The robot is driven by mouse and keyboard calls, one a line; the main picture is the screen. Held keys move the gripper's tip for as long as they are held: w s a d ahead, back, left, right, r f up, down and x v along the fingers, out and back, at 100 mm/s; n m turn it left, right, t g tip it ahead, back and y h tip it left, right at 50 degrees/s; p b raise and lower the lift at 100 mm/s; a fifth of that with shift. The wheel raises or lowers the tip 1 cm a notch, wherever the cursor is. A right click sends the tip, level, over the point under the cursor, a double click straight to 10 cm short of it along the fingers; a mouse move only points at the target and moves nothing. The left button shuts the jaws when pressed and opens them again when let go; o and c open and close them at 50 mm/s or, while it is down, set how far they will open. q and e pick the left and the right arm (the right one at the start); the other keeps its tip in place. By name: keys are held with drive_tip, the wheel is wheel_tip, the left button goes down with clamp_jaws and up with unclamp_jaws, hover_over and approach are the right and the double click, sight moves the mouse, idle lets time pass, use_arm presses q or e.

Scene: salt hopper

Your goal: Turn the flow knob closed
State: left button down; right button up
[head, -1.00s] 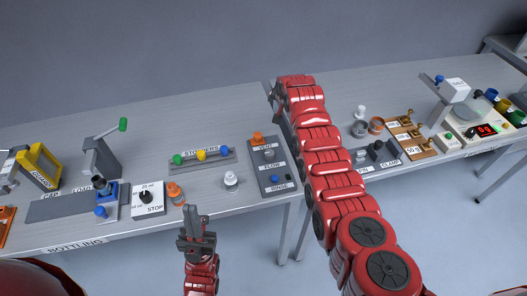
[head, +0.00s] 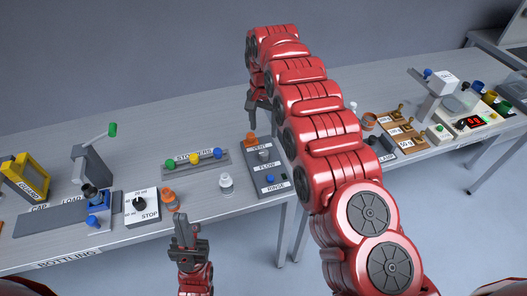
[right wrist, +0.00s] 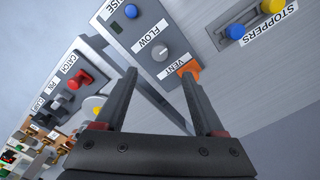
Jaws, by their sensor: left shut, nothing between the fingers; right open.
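The flow knob (head: 264,155) is a small grey round knob on a dark panel, between the VENT and RINSE labels. In the right wrist view the knob (right wrist: 159,53) has a white pointer mark and sits beside the FLOW label. My right gripper (head: 251,123) hangs above the panel's far end, near the orange vent part (head: 251,138). In the right wrist view the open right gripper (right wrist: 158,78) has the knob just beyond its fingertips, with nothing held.
A blue rinse button (head: 271,179) lies at the near end of the panel. A rack of stoppers (head: 197,159) and a pale stopper-like piece (head: 226,182) stand to the left. My right arm hides the table right of the panel.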

sight(264, 153)
wheel_tip(264, 153, down, 9)
drive_tip(key=shift+r+p, duration=0.1)
drive_tip(key=shift+p, duration=1.05)
drive_tip(key=shift+f+b, duration=0.7)
drive_tip(key=shift+f, duration=0.15)
drive_tip(key=shift+f+b, duration=0.4)
drive_tip(key=shift+f, duration=0.25)
drive_tip(key=shift+r, duration=0.1)
clamp_jaws()
